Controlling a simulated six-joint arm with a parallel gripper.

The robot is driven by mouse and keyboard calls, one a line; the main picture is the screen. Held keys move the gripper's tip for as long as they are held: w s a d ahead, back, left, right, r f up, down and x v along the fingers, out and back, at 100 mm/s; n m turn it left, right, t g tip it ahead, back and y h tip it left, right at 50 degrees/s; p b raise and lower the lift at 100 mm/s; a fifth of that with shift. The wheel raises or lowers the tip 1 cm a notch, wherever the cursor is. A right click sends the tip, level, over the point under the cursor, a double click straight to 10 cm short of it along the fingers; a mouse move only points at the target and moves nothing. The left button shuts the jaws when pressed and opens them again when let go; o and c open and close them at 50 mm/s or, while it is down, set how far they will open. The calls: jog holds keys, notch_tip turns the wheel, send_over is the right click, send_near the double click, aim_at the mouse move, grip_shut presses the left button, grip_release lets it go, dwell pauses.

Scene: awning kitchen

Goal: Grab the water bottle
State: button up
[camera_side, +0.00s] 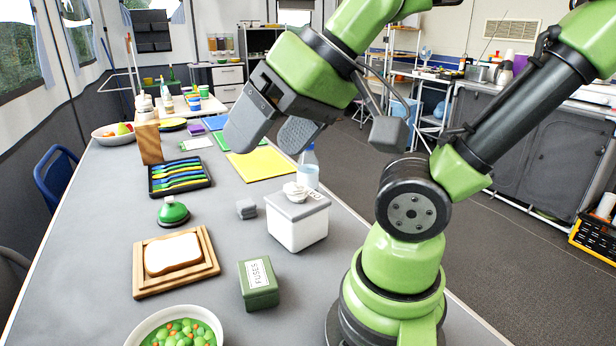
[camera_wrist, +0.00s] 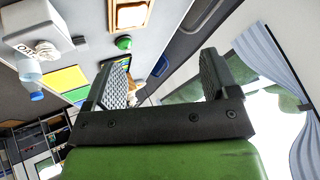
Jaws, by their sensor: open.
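The water bottle (camera_side: 308,168) is clear with a blue cap and a white label. It stands on the table just behind a white box with a grey lid. In the wrist view the bottle (camera_wrist: 31,76) shows at the far left, beside the white box. My gripper (camera_side: 268,130) is raised above the table, to the left of the bottle, and is apart from it. Its two grey pads are spread with nothing between them, as the wrist view also shows (camera_wrist: 165,85).
The white box (camera_side: 297,220) stands in front of the bottle, with a small grey block (camera_side: 246,208) to its left. A green fuses box (camera_side: 258,284), a bread board (camera_side: 207,240) and a cutlery tray (camera_side: 209,184) are nearby. A yellow sheet (camera_side: 261,164) lies flat behind.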

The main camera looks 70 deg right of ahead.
jog(key=w+d+r+m+h, duration=0.1)
jog(key=w+d+h, duration=0.1)
jog(key=w+d, duration=0.55)
jog(key=m+g+h, duration=0.3)
jog(key=m+h, duration=0.1)
send_over(311, 157)
notch_tip(311, 157, down, 15)
jog(key=shift+f, duration=0.1)
jog(key=shift+x, duration=2.9)
jog(key=c, duration=1.2)
